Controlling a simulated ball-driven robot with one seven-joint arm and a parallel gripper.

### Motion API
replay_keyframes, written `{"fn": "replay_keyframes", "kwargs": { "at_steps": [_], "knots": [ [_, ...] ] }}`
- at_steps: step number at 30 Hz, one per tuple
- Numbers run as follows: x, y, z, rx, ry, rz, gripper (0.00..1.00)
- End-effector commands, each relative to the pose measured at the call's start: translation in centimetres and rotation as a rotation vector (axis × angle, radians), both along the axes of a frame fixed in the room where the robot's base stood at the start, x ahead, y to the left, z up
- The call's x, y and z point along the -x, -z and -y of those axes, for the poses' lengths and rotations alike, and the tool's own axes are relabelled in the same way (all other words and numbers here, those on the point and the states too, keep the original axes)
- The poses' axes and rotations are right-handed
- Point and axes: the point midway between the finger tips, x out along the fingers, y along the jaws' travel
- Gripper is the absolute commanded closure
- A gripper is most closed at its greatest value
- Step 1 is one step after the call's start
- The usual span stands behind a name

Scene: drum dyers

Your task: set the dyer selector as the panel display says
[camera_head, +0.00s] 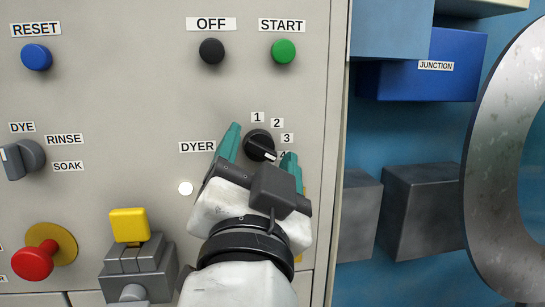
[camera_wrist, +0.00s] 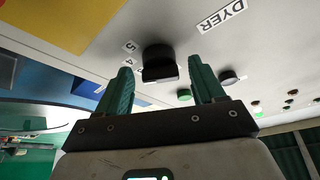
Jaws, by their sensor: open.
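The dyer selector (camera_head: 259,144) is a black round knob with a white pointer line, on the grey panel right of the DYER label (camera_head: 197,147). Numbers 1, 2, 3 and a partly hidden 4 run around its right side. Its pointer aims toward lower right, near the 4. My gripper (camera_head: 261,148) is open, with teal fingers on either side of the knob in the head view. In the wrist view the knob (camera_wrist: 159,63) shows beyond and between the fingertips (camera_wrist: 162,75). I cannot tell whether they touch it. The panel display is not in view.
The panel also holds a black OFF button (camera_head: 212,51), a green START button (camera_head: 283,51), a blue RESET button (camera_head: 37,57), the DYE/RINSE/SOAK selector (camera_head: 22,159) and a red mushroom button (camera_head: 33,262). A blue junction box (camera_head: 430,80) stands right of the panel.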

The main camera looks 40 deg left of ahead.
Motion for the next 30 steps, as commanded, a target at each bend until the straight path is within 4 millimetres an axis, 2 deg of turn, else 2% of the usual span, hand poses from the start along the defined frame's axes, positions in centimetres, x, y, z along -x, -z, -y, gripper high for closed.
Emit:
{"fn": "replay_keyframes", "kwargs": {
  "at_steps": [5,18,24,30],
  "knots": [
    [1.0,0.6,0.7,0.000,-0.002,-0.001,0.32],
    [6.8,3.2,5.2,0.000,-0.002,0.000,0.32],
    [7.9,3.6,6.1,0.001,0.000,0.001,0.32],
    [8.0,3.6,6.2,0.001,0.001,0.000,0.32]
  ]
}}
